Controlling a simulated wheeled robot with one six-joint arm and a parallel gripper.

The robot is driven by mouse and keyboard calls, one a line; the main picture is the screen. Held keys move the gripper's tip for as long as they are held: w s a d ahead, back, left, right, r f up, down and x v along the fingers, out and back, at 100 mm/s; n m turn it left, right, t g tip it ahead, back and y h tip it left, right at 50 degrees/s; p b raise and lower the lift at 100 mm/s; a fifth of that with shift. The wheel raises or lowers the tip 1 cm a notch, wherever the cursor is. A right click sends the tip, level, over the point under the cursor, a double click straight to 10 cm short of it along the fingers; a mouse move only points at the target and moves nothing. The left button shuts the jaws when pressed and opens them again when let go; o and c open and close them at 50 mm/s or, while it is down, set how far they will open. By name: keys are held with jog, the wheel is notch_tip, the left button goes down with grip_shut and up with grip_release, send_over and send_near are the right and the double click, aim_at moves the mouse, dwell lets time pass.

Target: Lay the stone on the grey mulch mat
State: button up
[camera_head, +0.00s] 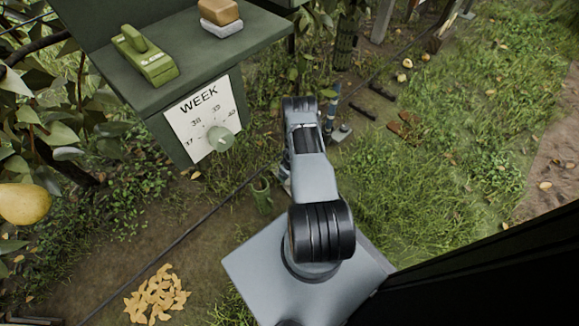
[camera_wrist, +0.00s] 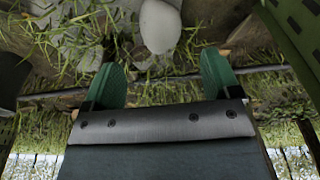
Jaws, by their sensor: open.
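A pale, smooth, egg-shaped stone (camera_wrist: 160,25) shows at the top middle of the wrist view, cut off by the top edge. My gripper (camera_wrist: 160,80) is open, with its two green fingers spread wide and nothing between them. The stone lies beyond the fingertips, roughly centred between them and apart from both. Grey patches lie around the stone, but I cannot tell whether they are the mulch mat. In the head view my arm hides the gripper, and I cannot make out the stone or the mat for sure.
A green shelf (camera_head: 95,70) at upper left carries a green tool (camera_head: 148,58) and a brown block (camera_head: 219,11). A white week dial (camera_head: 203,117) hangs on its front. A dark hose (camera_head: 185,235) crosses the soil. Yellow leaves (camera_head: 157,296) lie at lower left. Grass is open at right.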

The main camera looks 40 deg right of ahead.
jog(key=shift+s+r+p, duration=0.15)
jog(key=shift+r+p, duration=0.1)
jog(key=shift+r, duration=0.55)
jog(key=shift+s+r+p, duration=0.1)
jog(key=shift+r+p, duration=0.15)
jog(key=shift+r, duration=0.5)
